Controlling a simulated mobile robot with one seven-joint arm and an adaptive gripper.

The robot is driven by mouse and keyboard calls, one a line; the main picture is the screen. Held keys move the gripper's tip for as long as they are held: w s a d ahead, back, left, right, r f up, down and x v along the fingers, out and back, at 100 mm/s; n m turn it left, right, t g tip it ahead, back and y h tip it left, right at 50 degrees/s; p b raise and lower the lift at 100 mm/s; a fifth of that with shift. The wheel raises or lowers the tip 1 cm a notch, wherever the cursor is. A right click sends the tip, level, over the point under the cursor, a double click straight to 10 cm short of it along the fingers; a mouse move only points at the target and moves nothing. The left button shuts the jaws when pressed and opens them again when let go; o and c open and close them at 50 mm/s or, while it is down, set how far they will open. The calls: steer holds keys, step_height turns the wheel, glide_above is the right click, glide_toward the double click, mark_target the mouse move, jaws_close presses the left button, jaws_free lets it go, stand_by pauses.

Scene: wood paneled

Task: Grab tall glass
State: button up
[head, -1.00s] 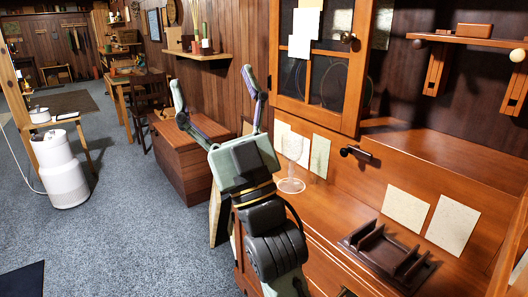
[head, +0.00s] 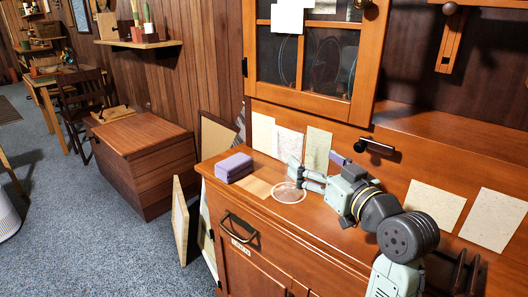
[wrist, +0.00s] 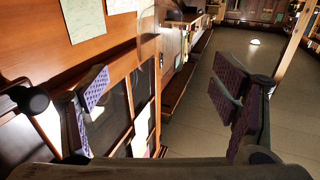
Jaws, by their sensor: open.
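The tall glass (head: 288,193) stands on the wooden cabinet top. It is clear, and its round base shows as a pale disc; its upper part is hard to make out against the papers and my gripper. My gripper (head: 312,174) is just above and to the right of that base in the head view, low over the counter. Whether it touches the glass I cannot tell. In the wrist view the fingers of my gripper (wrist: 162,88) with purple pads are spread wide, with nothing held between them.
A purple block (head: 234,167) lies on the counter left of the glass. Papers (head: 318,148) lean on the back panel behind it. A glass-doored cupboard (head: 312,62) hangs above, and a black handle (head: 376,147) juts from the panel. A wooden chest (head: 145,160) stands at left on the carpet.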

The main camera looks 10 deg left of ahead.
mark_target(298, 146)
steer(key=p+x, duration=0.1)
steer(key=x, duration=0.4)
steer(key=shift+d, duration=0.1)
steer(key=p+x, duration=0.1)
steer(key=x, duration=0.1)
steer(key=r+p+x, duration=0.1)
steer(key=x, duration=0.1)
steer(key=shift+w, duration=0.1)
steer(key=shift+w+a+f, duration=0.1)
steer(key=shift+w+a, duration=0.4)
steer(key=shift+c, duration=0.2)
steer(key=c, duration=1.5)
steer(key=shift+r, duration=0.2)
